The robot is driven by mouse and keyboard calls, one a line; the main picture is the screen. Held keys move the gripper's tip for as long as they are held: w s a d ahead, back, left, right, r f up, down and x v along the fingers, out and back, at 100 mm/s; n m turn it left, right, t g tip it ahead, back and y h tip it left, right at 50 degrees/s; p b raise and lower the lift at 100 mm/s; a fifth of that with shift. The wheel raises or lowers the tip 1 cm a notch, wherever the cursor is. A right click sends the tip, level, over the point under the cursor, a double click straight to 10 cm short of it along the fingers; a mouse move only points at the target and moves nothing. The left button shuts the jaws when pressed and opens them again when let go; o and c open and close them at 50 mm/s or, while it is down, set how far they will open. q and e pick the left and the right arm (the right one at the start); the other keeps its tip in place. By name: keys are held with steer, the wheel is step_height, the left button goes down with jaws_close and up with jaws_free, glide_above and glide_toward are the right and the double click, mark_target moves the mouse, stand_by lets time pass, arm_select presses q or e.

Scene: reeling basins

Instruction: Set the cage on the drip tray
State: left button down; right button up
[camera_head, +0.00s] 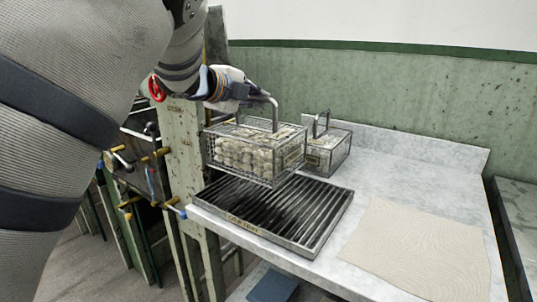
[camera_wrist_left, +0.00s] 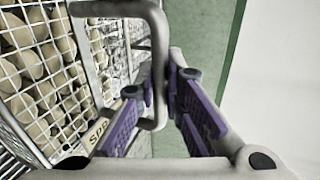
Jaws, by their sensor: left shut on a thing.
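A wire cage (camera_head: 236,156) filled with pale cocoons hangs level from its tall grey handle (camera_head: 274,108). My left gripper (camera_head: 258,94) is shut on that handle from the left. In the left wrist view the handle (camera_wrist_left: 158,60) passes between the purple-padded fingers (camera_wrist_left: 160,98), with the cage mesh (camera_wrist_left: 45,75) at the left. The drip tray (camera_head: 312,222), a dark slatted metal tray with a label on its front edge, lies on the stone counter. The cage overlaps the tray's back part in the head view and appears above it; contact cannot be told. My right gripper is out of view.
A second, similar cage (camera_head: 330,152) with an upright handle stands on the counter close behind and right of the held one. A beige mat (camera_head: 415,250) lies on the counter (camera_head: 400,165) at the right. A green wall (camera_head: 400,90) runs behind. Valves and pipes (camera_head: 150,165) stand at the left.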

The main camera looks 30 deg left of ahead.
mark_target(258, 127)
arm_select(q)
step_height(258, 127, down, 7)
steer(key=shift+r+b, duration=0.15)
steer(key=shift+b, duration=0.2)
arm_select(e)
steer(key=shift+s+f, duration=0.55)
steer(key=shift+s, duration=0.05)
arm_select(q)
steer(key=c, duration=1.7)
jaws_free()
steer(key=shift+f, duration=0.2)
steer(key=shift+s+r, duration=0.2)
steer(key=shift+r, duration=0.1)
steer(key=p+v, duration=0.1)
steer(key=v, duration=1)
steer(key=shift+s+p, duration=0.25)
steer(key=shift+p, duration=0.1)
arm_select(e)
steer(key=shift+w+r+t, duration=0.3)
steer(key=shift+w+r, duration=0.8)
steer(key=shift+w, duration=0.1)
arm_select(q)
steer(key=shift+a, duration=0.1)
